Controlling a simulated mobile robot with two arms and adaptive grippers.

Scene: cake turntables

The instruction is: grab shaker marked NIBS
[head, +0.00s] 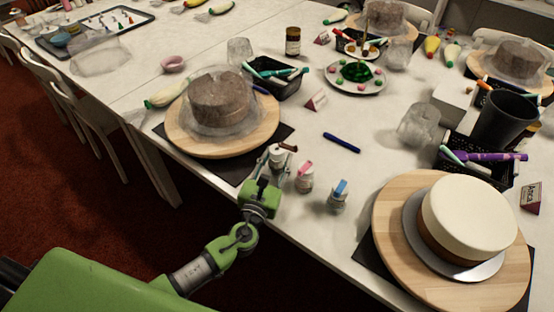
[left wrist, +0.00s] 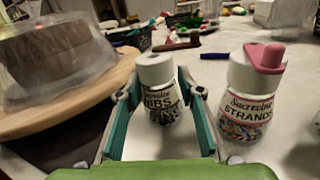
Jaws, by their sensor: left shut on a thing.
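The shaker marked NIBS (left wrist: 160,92) is a clear jar with a white lid and dark contents, standing upright in the left wrist view. My left gripper (left wrist: 162,108) has its teal fingers on both sides of it and is shut on it. In the head view my left gripper (head: 266,166) is at the table's front edge, around the NIBS shaker (head: 277,155), partly hiding it. My right gripper is not in view.
A STRANDS shaker with a pink lid (left wrist: 250,98) stands close on the right; a blue-lidded shaker (head: 338,196) is further right. A wooden turntable (head: 184,140) with a covered brown cake (head: 220,100) is on the left. A blue pen (head: 341,143) lies behind.

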